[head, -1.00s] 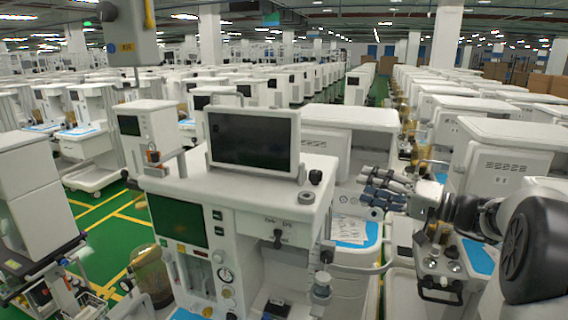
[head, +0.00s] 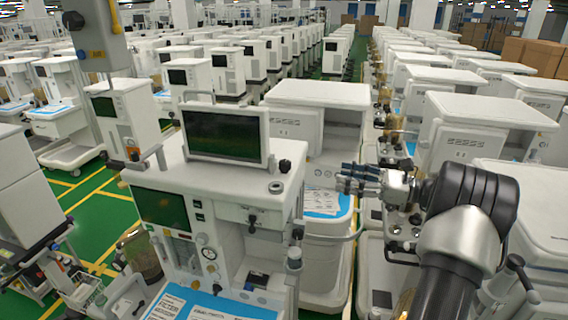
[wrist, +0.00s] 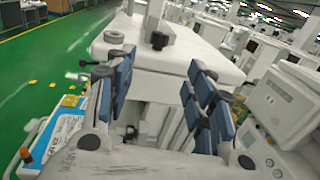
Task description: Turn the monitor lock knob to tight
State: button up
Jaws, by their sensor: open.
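The monitor (head: 226,133), dark-screened in a white frame, stands on top of the white anaesthesia cart (head: 225,184). A small black knob (head: 285,166), which looks like the lock knob, is at the right of the monitor's base. It also shows in the wrist view (wrist: 158,41), beyond the fingers; its setting is too small to read. My gripper (head: 347,178), with blue finger pads, is right of the cart top, apart from the knob. In the wrist view my gripper (wrist: 160,68) is open and empty, facing the cart top.
A grey round disc (head: 276,187) lies on the cart top in front of the knob. A rail (head: 335,238) sticks out from the cart's right side. Other white carts (head: 484,133) stand close on the right.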

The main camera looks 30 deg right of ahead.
aim_at(290, 165)
jog(key=p+x, duration=0.1)
jog(key=x, duration=1.5)
jog(key=shift+c, duration=0.5)
jog(key=c, duration=1)
